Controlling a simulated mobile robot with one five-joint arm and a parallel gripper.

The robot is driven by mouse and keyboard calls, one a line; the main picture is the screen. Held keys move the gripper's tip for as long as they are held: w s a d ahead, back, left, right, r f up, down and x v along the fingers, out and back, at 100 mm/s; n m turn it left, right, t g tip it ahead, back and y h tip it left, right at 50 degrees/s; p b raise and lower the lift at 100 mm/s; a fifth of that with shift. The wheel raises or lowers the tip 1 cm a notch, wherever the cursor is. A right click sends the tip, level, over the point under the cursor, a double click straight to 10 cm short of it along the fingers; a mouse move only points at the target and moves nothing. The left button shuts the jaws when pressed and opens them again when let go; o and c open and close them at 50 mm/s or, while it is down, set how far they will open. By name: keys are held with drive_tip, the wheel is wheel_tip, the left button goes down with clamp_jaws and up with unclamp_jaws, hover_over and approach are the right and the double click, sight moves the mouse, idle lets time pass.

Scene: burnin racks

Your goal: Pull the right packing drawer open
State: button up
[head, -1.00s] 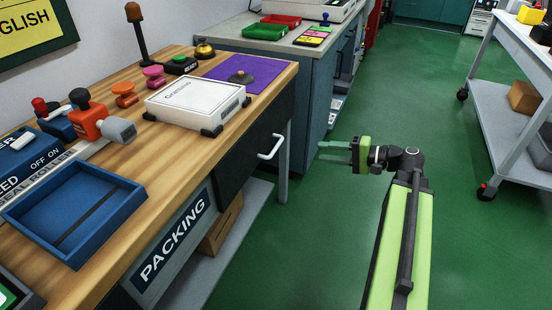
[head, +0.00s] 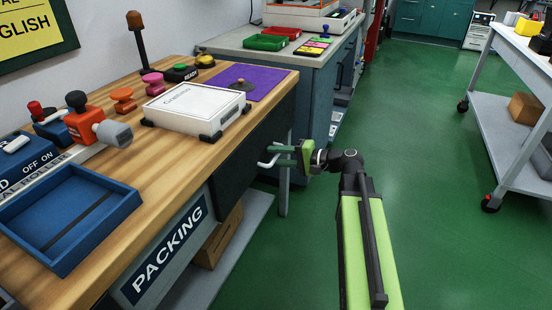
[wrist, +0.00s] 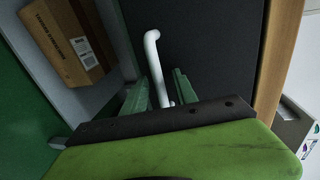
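The right packing drawer has a dark front (head: 236,172) under the right end of the wooden bench and looks closed. Its white bar handle (head: 267,163) sticks out toward my gripper (head: 284,156). In the wrist view the handle (wrist: 153,60) runs down between the two green fingers of my gripper (wrist: 160,88), against the dark drawer front (wrist: 215,50). The fingers are apart, one on each side of the handle, with gaps visible. The handle's lower end is partly hidden behind the gripper body.
The bench top (head: 150,150) carries a white box (head: 197,108), a blue tray (head: 65,215) and several stamps. A cardboard box (head: 219,235) sits on the shelf below. A grey cart (head: 515,130) stands at right. The green floor between is clear.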

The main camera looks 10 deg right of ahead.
clamp_jaws()
idle(1.4)
drive_tip(key=shift+a, duration=0.15)
drive_tip(key=shift+s, duration=0.1)
